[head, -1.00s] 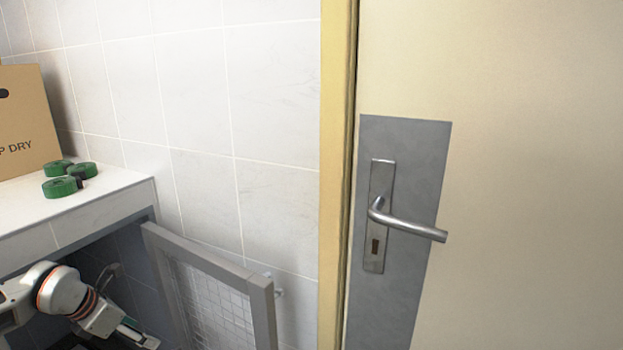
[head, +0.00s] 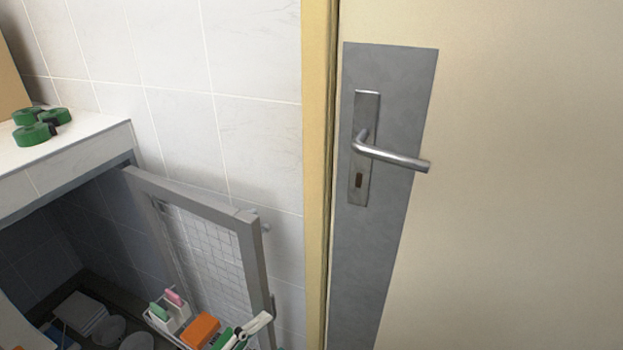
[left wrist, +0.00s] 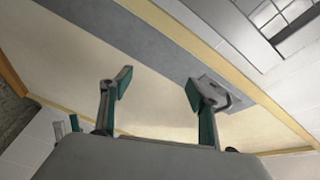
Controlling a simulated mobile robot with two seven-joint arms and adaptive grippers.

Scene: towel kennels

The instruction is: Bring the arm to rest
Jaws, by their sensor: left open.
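My left gripper (left wrist: 158,87) shows in the left wrist view, with its two green-padded fingers spread apart and nothing between them. Beyond the fingers is the cream door (left wrist: 130,65) with its grey strip. The door handle (left wrist: 228,98) appears just past the right-hand finger; whether they touch cannot be told. In the head view I do not make out the left gripper. My right gripper is in neither view.
In the head view, the mesh kennel gate (head: 205,240) stands open beside the door (head: 510,180) with its lever handle (head: 395,155). A container (head: 165,318) with brushes and an orange block sits low by the gate. Green rolls (head: 35,132) lie on the white ledge (head: 75,148).

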